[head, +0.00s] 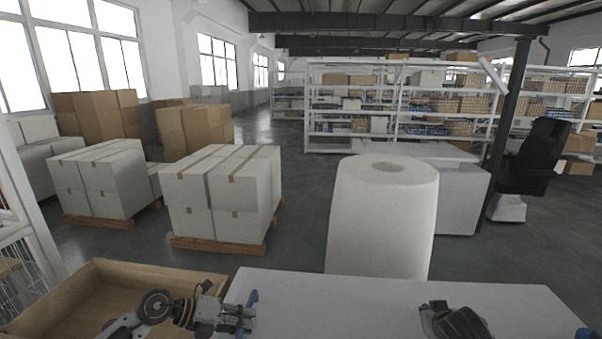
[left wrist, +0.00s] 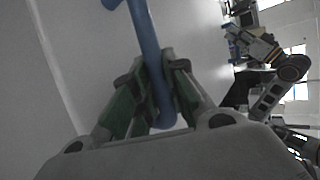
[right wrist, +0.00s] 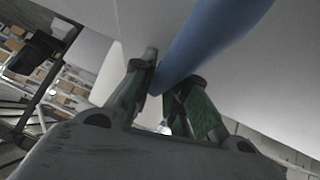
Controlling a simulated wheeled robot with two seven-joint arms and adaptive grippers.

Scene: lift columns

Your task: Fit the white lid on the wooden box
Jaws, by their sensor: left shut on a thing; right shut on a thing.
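The wooden box (head: 150,274) is open and stands at the bottom left of the head view. The white lid (head: 380,293) lies flat-looking to its right, its left edge beside the box's right end; I cannot tell its height. My left gripper (head: 240,317) is shut on a blue handle at the lid's left end; the left wrist view shows this handle (left wrist: 145,40) between the fingers. My right gripper (right wrist: 165,82) is shut on another blue handle (right wrist: 215,38); in the head view its fingers are mostly hidden. The lid's underside and front edge are out of sight.
A large white roll (head: 383,220) stands just behind the lid. Pallets of white cartons (head: 222,190) stand behind the box. A white rack frame (head: 30,215) is at the far left. A black chair (head: 535,157) and shelving (head: 400,100) are farther back.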

